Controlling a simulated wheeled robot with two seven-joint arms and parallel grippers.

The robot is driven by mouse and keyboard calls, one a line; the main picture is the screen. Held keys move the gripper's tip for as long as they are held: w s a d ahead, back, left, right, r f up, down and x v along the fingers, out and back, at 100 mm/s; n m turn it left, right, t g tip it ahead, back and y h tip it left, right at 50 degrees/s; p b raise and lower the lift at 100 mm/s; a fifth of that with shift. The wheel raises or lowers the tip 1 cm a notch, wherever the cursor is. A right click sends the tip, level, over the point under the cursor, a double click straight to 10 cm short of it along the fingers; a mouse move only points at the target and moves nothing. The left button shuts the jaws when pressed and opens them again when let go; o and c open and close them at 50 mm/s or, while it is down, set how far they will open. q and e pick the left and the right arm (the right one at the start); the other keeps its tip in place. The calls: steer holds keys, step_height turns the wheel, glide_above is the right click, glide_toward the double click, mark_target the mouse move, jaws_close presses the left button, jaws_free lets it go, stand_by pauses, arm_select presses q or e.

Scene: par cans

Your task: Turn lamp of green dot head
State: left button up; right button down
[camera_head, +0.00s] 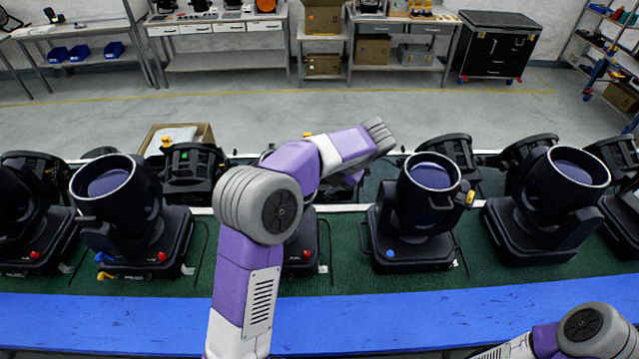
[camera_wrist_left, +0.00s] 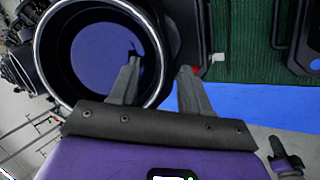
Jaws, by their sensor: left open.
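In the wrist view a black lamp barrel (camera_wrist_left: 47,50) with a blue-violet lens (camera_wrist_left: 100,55) fills the upper left. My left gripper (camera_wrist_left: 159,65) is open over its right rim, one finger over the mouth and one outside; contact cannot be told. The base beside it bears a red dot (camera_wrist_left: 218,57). In the head view my left arm hides most of this head, and the gripper is hidden too; its red dot (camera_head: 307,253) shows. The head to its right (camera_head: 420,210) has a blue dot (camera_head: 390,253). I cannot make out a green dot on any front head.
Another head (camera_head: 125,205) with a red dot stands to the left, and a further one (camera_head: 548,200) to the right. More heads stand behind on the green mat (camera_head: 345,268). A blue strip (camera_head: 400,318) runs along the front. My right forearm shows at lower right.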

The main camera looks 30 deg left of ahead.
mark_target(317, 190)
arm_select(q)
steer(key=shift+x, duration=2.05)
steer(key=shift+w, duration=0.1)
jaws_close()
